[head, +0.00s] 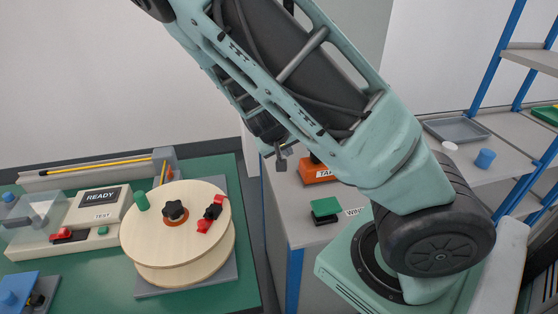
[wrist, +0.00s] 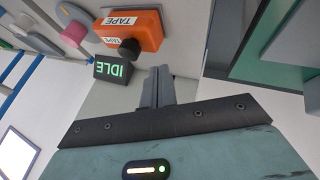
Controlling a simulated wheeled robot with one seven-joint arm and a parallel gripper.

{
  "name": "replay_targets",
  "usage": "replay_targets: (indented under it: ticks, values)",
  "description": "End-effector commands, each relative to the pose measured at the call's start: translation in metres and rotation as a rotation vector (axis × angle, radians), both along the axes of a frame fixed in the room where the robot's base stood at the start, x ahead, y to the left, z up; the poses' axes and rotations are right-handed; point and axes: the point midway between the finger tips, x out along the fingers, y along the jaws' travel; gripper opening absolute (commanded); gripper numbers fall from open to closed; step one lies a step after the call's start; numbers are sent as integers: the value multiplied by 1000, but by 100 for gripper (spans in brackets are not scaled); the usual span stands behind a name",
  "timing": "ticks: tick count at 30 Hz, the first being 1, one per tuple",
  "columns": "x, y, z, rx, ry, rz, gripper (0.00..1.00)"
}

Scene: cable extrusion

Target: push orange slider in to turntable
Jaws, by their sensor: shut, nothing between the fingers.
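The turntable (head: 150,235) is a pair of stacked pale wooden discs with a black knob, red clamps and a green peg on top. A narrow orange piece (head: 163,174), which looks like the orange slider, stands behind the discs by a grey block; its lower part is hidden by the upper disc. My gripper (wrist: 157,86) shows in the wrist view, its two grey fingers shut together and empty. It points toward a grey surface near an orange TAPE box (wrist: 130,28), away from the turntable. In the head view my arm hides most of the gripper.
A READY panel (head: 100,196) and a clear-covered unit stand left of the turntable on the green table (head: 190,296). The grey cabinet beside it holds the TAPE box and a green button block (head: 325,208). Blue-framed shelves stand at the right.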

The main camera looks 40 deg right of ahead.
Motion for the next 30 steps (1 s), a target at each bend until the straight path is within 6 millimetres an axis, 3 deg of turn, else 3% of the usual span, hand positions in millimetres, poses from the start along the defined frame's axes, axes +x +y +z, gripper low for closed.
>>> replay_targets:
  ticks: [16, 30]
  values:
    - [2, -10, -3, -17, -8, -9, 0]
    - [14, -53, -63, -15, -5, -11, 0]
